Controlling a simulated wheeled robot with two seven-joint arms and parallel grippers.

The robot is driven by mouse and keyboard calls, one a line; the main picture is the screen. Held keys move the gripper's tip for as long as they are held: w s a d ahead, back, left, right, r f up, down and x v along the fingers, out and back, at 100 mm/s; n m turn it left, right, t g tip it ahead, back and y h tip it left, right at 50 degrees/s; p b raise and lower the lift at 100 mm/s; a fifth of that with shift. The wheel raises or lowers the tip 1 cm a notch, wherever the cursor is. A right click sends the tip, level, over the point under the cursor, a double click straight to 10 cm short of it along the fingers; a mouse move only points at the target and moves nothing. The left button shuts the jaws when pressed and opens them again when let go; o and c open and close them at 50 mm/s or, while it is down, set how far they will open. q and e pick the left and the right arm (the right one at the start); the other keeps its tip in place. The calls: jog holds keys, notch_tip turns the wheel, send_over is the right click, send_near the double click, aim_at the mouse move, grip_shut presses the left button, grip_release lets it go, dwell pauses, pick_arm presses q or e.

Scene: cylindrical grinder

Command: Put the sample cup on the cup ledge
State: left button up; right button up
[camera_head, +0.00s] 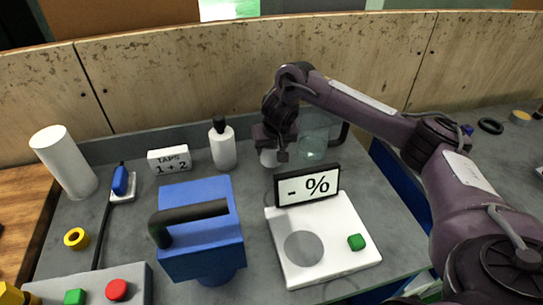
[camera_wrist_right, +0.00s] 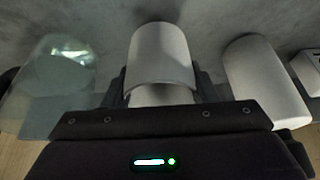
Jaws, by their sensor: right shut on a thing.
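My right gripper (camera_head: 275,143) is at the back of the grey worktop, pointing down, and is shut on a white cylindrical cup (camera_head: 268,158). In the right wrist view the white cup (camera_wrist_right: 162,58) sits between the two fingers. I cannot tell whether its base touches the worktop. A clear glass vessel (camera_head: 314,143) stands just to the right of the gripper. It also shows at the left of the wrist view (camera_wrist_right: 52,85). I cannot make out which part is the cup ledge. My left gripper is not in view.
A white bottle (camera_head: 223,150) stands left of the gripper. A white device with a % display (camera_head: 307,186) and a green button is in front. A blue machine with a black handle (camera_head: 202,240) stands to its left.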

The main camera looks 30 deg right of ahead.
aim_at(271, 155)
jog(key=shift+f, duration=1.35)
jog(key=shift+f, duration=0.15)
jog(key=o, duration=1)
jog(key=shift+c, duration=0.2)
